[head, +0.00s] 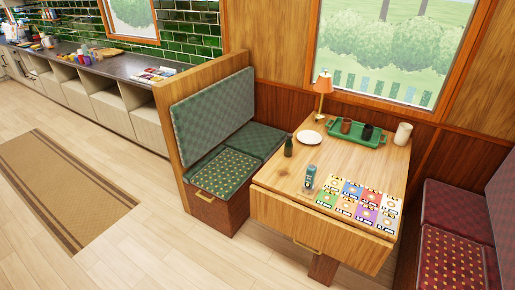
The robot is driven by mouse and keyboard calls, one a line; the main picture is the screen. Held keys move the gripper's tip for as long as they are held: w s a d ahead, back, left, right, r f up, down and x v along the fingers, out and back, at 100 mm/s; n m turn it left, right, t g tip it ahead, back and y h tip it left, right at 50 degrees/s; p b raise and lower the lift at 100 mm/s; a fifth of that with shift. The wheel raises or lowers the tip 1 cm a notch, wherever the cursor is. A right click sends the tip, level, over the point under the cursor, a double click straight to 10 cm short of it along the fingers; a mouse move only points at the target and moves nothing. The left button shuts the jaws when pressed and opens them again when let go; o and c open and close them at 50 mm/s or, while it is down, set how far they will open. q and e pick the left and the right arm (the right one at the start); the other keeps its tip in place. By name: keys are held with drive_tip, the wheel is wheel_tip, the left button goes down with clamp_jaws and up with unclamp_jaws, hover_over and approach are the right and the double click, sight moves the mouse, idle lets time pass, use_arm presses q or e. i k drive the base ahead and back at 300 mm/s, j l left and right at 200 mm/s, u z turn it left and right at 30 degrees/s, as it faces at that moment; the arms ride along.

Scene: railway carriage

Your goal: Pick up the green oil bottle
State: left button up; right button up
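A small dark green bottle (288,147) stands upright on the wooden table (275,178), near its left edge, in the head view. It is left of and in front of a white plate. A teal-labelled container (310,177) stands nearer the table's front, beside the coloured sheet. Neither of my grippers shows in this view.
The table also holds a white plate (308,137), an orange lamp (323,84), a green tray (357,132) with cups, a cream cylinder (402,135) and a coloured card sheet (358,202). Benches flank the table. Open floor (165,235) lies to the left.

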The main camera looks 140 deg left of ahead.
sight(288, 150)
drive_tip(key=u, duration=4.45)
drive_tip(key=i+j+z, duration=0.1)
drive_tip(key=z, duration=0.4)
drive_tip(key=i+j+z, duration=0.2)
drive_tip(key=z, duration=0.25)
drive_tip(key=i+j+z, duration=0.1)
drive_tip(key=z, duration=0.4)
drive_tip(key=k+j, duration=0.05)
